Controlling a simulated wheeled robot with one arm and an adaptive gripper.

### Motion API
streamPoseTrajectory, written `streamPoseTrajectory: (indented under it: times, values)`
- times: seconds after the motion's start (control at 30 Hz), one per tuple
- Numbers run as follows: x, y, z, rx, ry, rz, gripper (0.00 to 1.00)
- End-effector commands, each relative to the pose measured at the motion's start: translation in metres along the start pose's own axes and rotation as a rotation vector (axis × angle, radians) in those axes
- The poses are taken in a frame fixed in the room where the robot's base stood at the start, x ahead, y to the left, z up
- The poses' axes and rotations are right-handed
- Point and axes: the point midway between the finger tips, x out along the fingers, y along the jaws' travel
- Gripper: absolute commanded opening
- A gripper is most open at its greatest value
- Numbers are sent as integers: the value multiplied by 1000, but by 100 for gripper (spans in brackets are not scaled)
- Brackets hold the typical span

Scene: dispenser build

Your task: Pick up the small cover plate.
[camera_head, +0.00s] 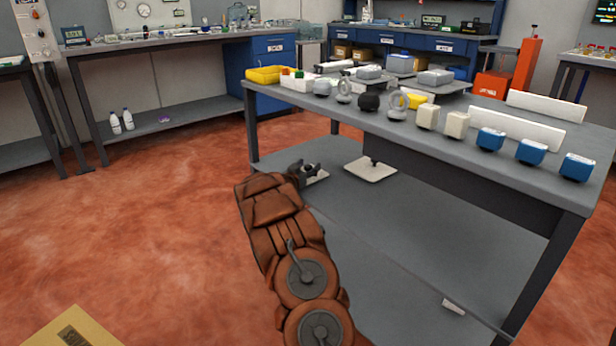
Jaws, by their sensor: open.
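My gripper (307,170) is open over the lower shelf of the near workbench, by its left end. A small white plate (317,179) shows just under and beside the fingers, partly hidden by them. I cannot tell whether the fingers touch it. To its right, a larger white plate (365,173) with a dark knob on top lies flat on the same shelf. The smaller plate looks like the small cover plate, but the view is too coarse to be sure.
The benchtop (300,112) above the shelf holds a yellow tray (268,74), several rounded parts, cream blocks and blue blocks (531,151). A small white piece (453,306) lies near the shelf's front edge. A dark bench leg (252,135) stands left of the gripper.

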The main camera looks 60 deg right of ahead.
Motion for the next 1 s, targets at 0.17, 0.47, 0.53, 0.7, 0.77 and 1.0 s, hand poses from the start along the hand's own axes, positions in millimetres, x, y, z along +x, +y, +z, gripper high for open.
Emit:
streamPoseTrajectory:
  times: [0.17,0.47,0.53,0.7,0.77,1.0]
  values:
    - [0,0,0,0,0,0,48]
    - [0,0,0,0,0,0,17]
    - [0,0,0,0,0,0,10]
    - [0,0,0,0,-1,0,0]
    - [0,0,0,0,0,0,0]
    - [0,0,-1,0,-1,0,0]
